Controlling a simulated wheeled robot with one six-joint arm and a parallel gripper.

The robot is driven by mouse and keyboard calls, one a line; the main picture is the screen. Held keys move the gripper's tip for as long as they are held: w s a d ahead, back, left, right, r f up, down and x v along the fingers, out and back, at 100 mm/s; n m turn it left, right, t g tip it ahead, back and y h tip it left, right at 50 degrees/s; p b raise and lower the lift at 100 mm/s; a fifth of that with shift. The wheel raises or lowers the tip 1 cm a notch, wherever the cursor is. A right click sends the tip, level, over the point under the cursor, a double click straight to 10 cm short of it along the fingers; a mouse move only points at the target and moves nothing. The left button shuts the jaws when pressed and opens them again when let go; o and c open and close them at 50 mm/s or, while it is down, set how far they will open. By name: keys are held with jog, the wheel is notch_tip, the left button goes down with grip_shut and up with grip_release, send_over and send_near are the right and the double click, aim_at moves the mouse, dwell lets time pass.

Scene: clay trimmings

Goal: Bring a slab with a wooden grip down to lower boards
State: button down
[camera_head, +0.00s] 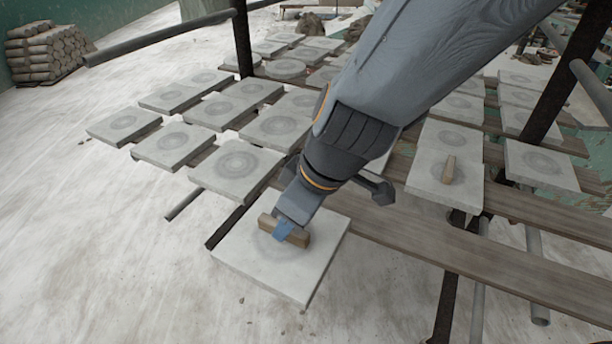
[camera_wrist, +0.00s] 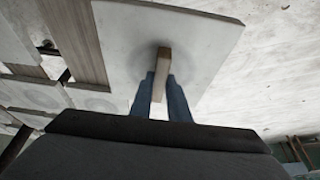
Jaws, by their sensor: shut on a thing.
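A pale grey slab (camera_head: 305,272) with a wooden grip (camera_head: 267,224) on its top hangs at the near end of the rack in the head view. My gripper (camera_head: 284,230) is shut on the wooden grip, with its blue fingers on either side. In the wrist view the slab (camera_wrist: 205,35) fills the upper middle, and the grip (camera_wrist: 161,68) stands between my fingers (camera_wrist: 160,95). A second slab with a wooden grip (camera_head: 448,168) lies on the boards at the right. The lower boards are mostly hidden; I cannot tell the held slab's exact height.
Several plain slabs (camera_head: 237,168) with round marks cover the rack's boards. A bare wooden board (camera_head: 480,262) runs along the near right. Dark posts (camera_head: 242,40) and grey pipes (camera_head: 160,40) frame the rack. Pale floor lies open at the left and front.

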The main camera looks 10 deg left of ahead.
jog(key=w, duration=0.2)
jog(key=w+d, duration=0.1)
jog(key=w, duration=0.2)
jog(key=w+d, duration=0.1)
jog(key=w, duration=0.2)
jog(key=shift+f+b, duration=0.4)
jog(key=w+f+b, duration=0.1)
jog(key=w, duration=0.2)
jog(key=w+d+f+b, duration=0.1)
jog(key=w+f, duration=0.1)
jog(key=w, duration=0.1)
jog(key=w+d+f+b, duration=0.1)
jog(key=w+f+b, duration=0.1)
jog(key=w, duration=0.2)
jog(key=shift+w+d, duration=0.1)
jog(key=shift+d, duration=0.05)
dwell(0.3)
jog(key=shift+f+b, duration=0.3)
jog(key=shift+b, duration=0.35)
dwell(1.0)
jog(key=c, duration=1.6)
grip_release()
